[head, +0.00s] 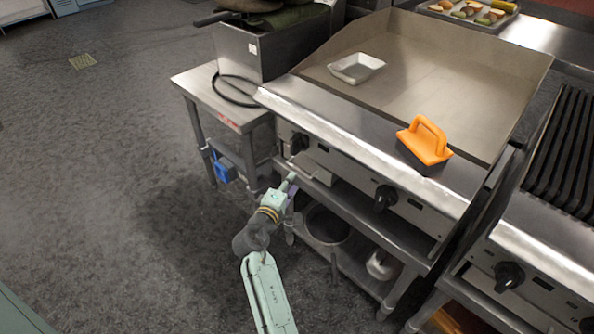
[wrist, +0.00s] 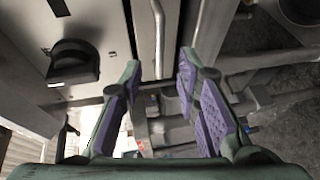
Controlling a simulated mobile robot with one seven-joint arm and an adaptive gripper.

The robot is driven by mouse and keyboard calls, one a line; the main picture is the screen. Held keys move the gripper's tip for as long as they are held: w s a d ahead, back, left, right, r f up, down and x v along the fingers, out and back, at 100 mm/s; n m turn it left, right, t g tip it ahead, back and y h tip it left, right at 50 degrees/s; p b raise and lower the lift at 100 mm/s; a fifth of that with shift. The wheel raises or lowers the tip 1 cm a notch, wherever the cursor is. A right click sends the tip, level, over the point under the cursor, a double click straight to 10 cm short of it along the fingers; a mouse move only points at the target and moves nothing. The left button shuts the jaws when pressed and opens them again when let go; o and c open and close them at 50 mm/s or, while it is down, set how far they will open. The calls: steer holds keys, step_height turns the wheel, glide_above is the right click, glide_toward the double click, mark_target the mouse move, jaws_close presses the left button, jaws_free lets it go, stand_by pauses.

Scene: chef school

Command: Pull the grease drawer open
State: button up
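The grease drawer (head: 318,181) is a pale metal front low on the left of the griddle, below the control panel. In the wrist view its pale front (wrist: 143,35) shows at the top middle, with a thin metal handle (wrist: 159,40) running down it. My gripper (head: 291,183) is at the drawer's left part in the head view. In the wrist view my gripper (wrist: 160,68) is open, its purple-padded fingers apart on either side of the handle's lower end. I cannot tell whether either finger touches it. My gripper partly hides the drawer in the head view.
Black knobs (head: 386,198) stick out of the griddle front; one shows close by in the wrist view (wrist: 73,62). A shelf with a pot (head: 327,226) lies below. A side table (head: 205,90) stands left. An orange-handled tool (head: 426,142) and white tray (head: 356,68) sit on top. Floor at left is clear.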

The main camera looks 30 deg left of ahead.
steer(key=w, duration=0.4)
steer(key=w+f+p, duration=0.1)
steer(key=w, duration=0.1)
steer(key=shift+w+a, duration=0.3)
steer(key=shift+c, duration=0.6)
steer(key=shift+f, duration=0.1)
jaws_close()
